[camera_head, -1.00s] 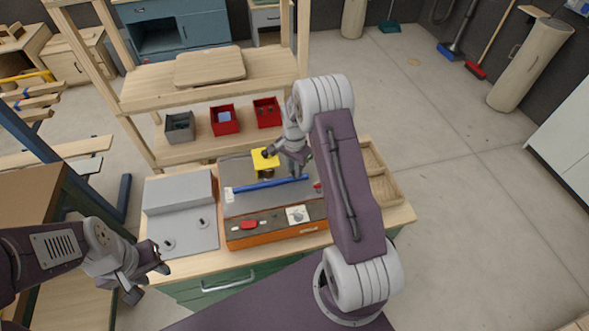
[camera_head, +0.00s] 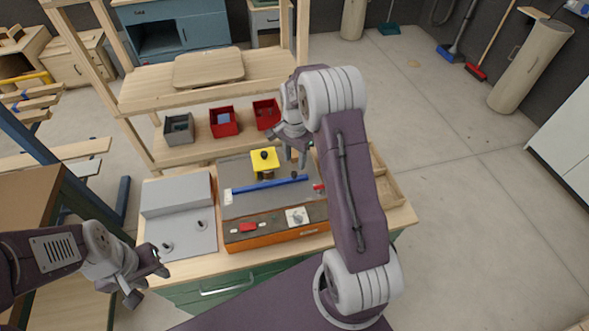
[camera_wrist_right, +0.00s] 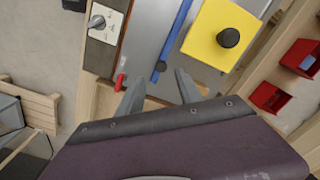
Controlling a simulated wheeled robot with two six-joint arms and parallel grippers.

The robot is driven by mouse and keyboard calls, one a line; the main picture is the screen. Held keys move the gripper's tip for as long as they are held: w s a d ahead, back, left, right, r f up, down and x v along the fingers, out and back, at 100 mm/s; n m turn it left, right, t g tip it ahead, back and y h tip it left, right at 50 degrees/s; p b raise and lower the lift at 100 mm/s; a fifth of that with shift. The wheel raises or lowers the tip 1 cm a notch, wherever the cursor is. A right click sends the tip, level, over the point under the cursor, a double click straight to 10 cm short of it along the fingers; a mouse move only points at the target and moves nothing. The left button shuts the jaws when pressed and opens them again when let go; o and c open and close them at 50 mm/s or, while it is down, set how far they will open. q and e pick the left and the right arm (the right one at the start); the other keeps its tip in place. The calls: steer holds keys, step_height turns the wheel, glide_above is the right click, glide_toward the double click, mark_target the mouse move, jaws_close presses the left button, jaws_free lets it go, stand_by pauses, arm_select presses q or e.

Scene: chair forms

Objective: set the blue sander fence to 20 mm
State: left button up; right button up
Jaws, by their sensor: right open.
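The blue fence (camera_head: 265,184) lies across the grey bed of the orange-sided sander (camera_head: 275,237). A small dark knob (camera_head: 294,175) sits near its right end. A yellow block (camera_head: 264,158) with a black knob stands behind the fence. My right gripper (camera_head: 296,161) is open and empty above the sander's back right. In the right wrist view my right gripper (camera_wrist_right: 158,90) has its fingers apart, with part of the blue fence (camera_wrist_right: 178,38) showing beyond them. No millimetre reading is legible. My left gripper (camera_head: 149,284) is open and empty at the bench's front left.
A red lever (camera_head: 318,187) stands by the sander's right edge. A grey machine (camera_head: 180,232) is on the left, a wooden tray (camera_head: 385,188) on the right. A shelf (camera_head: 195,148) with a grey bin and two red bins is behind.

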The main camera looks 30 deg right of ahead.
mark_target(295, 173)
step_height(295, 173, up, 3)
stand_by(0.3)
step_height(295, 173, down, 9)
steer(key=m+b, duration=0.5)
steer(key=m, duration=0.2)
steer(key=shift+d, duration=0.1)
jaws_close()
stand_by(1.4)
